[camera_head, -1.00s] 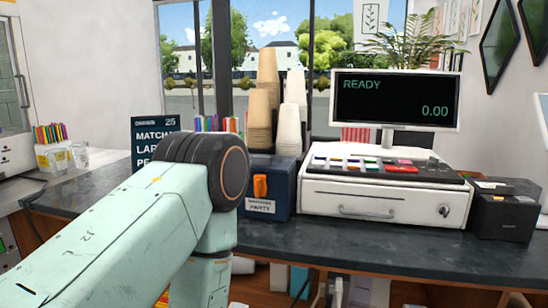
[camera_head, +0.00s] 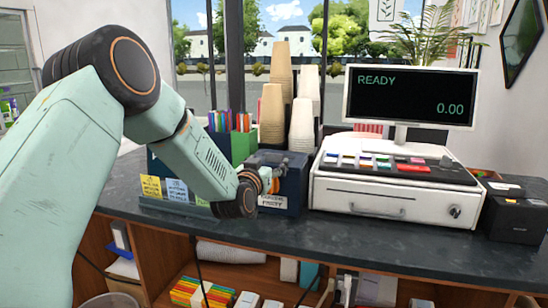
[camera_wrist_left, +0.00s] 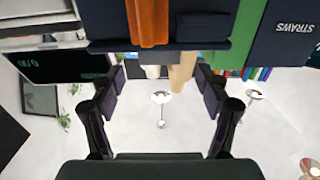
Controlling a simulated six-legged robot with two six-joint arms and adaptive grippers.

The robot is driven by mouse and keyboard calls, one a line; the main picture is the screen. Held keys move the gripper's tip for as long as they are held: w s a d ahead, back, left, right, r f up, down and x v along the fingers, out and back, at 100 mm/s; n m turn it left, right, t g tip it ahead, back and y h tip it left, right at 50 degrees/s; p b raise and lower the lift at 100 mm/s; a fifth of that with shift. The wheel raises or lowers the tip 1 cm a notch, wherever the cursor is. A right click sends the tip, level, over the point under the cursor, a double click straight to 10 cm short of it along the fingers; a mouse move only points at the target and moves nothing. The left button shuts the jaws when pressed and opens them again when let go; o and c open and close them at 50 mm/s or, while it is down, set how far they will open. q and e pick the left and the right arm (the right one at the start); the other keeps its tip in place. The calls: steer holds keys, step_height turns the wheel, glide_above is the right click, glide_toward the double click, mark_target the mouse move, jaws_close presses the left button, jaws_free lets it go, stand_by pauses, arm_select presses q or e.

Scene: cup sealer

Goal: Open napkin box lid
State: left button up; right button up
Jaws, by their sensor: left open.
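The dark blue napkin box (camera_head: 294,188) stands on the counter left of the cash register, with a partly covered label on its front. In the left wrist view, an orange tab (camera_wrist_left: 147,20) hangs on a dark blue front at the top of the upside-down picture. My left gripper (camera_wrist_left: 160,78) is open, with its two fingers spread apart and nothing between them. In the head view, my left gripper (camera_head: 272,176) is at the front left of the box and covers part of it. Whether it touches the box I cannot tell. The lid looks closed. My right gripper is not seen.
Stacked paper cups (camera_head: 272,115) stand behind the box. A green holder (camera_head: 243,147) with coloured straws is to its left. The white cash register (camera_head: 390,190) stands close on the right. The counter front (camera_head: 330,225) is clear.

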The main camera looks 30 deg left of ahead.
mark_target(273, 157)
arm_select(q)
steer(key=x, duration=0.5)
steer(key=shift+w, duration=0.4)
steer(key=shift+c, duration=0.4)
jaws_close()
